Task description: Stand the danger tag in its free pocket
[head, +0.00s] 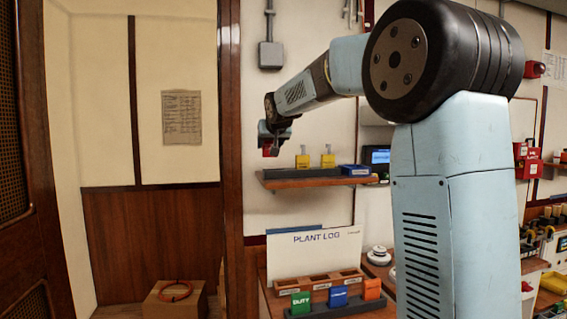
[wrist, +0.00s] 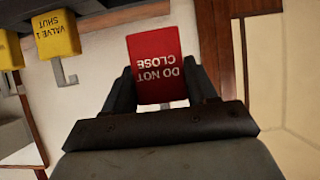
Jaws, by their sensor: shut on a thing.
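The danger tag is a red card lettered "DO NOT CLOSE" (wrist: 155,55), upside down in the wrist view. My gripper (wrist: 160,88) is shut on it, one dark finger at each side. In the head view the red tag (head: 267,147) is small and partly hidden by my gripper (head: 270,138), left of and above the wall shelf. On the shelf a dark rack (head: 283,173) holds two yellow tags (head: 302,159) (head: 328,158). The rack's left part bears no tag. Its pocket openings are too small to make out. One yellow tag (wrist: 56,34) reads "VALVE 1 SHUT".
A blue block (head: 354,169) sits at the shelf's right end. Below, a wooden tray (head: 316,284) stands behind a dark rail with green, blue and orange cards (head: 338,297). A wooden post (head: 231,130) stands close left of my gripper. Bare wall lies above the rack.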

